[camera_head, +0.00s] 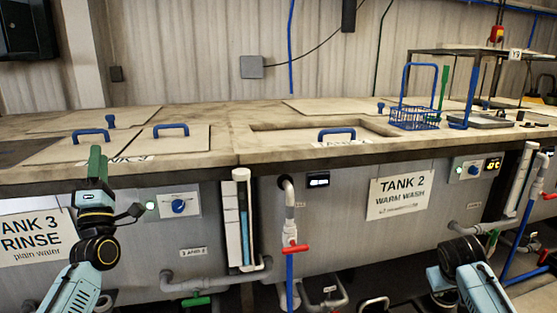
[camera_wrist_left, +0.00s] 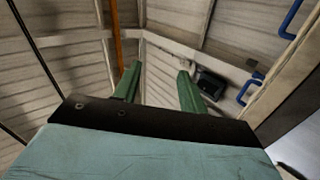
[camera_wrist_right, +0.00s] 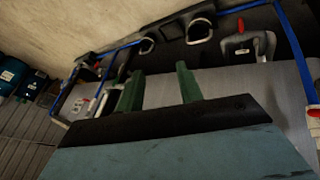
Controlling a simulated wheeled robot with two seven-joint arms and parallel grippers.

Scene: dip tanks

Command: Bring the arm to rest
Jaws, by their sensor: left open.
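My left gripper (camera_head: 96,165) is raised in front of the Tank 3 side, its green fingers pointing up near the counter's front edge. In the left wrist view its two fingers (camera_wrist_left: 158,80) stand apart with nothing between them. My right arm comes in at the lower right of the head view, in front of the Tank 2 side and below the counter top. In the right wrist view the right gripper's green fingers (camera_wrist_right: 158,85) stand apart and empty, with pipes and a pale tank wall beyond. Neither gripper is seen holding anything.
The counter has lids with blue handles (camera_head: 171,130) and a blue wire basket (camera_head: 415,115) at the back right. Pipes with a red valve handle (camera_head: 295,248) stick out from the tank front between my arms. A control knob panel (camera_head: 179,205) is right of my left gripper.

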